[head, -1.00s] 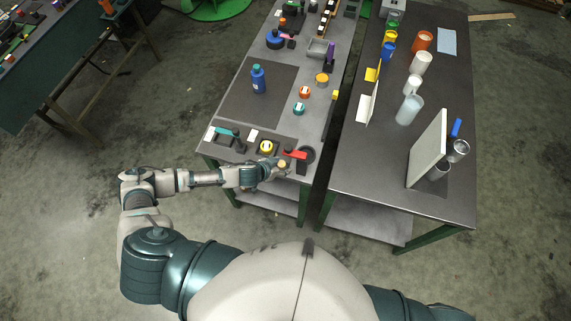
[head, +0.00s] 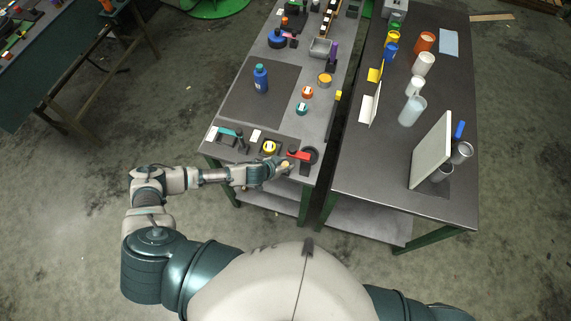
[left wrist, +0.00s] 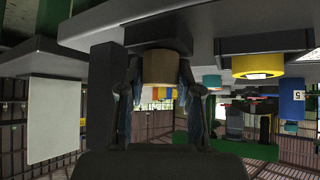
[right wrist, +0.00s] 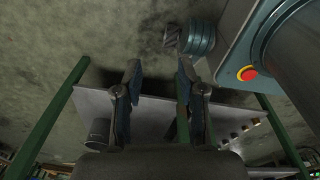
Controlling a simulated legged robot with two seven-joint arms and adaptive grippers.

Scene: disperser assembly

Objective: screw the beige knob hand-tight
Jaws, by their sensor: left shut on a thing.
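My right gripper (right wrist: 158,75) is open and empty in the right wrist view, and out of the head view.
Close by stand a red-handled piece (head: 299,155), a yellow round part (head: 270,147) and a teal-handled piece (head: 232,133). A blue bottle (head: 261,80) stands farther back on a dark mat. The right bench (head: 380,179) holds cups and a white panel (head: 431,150).

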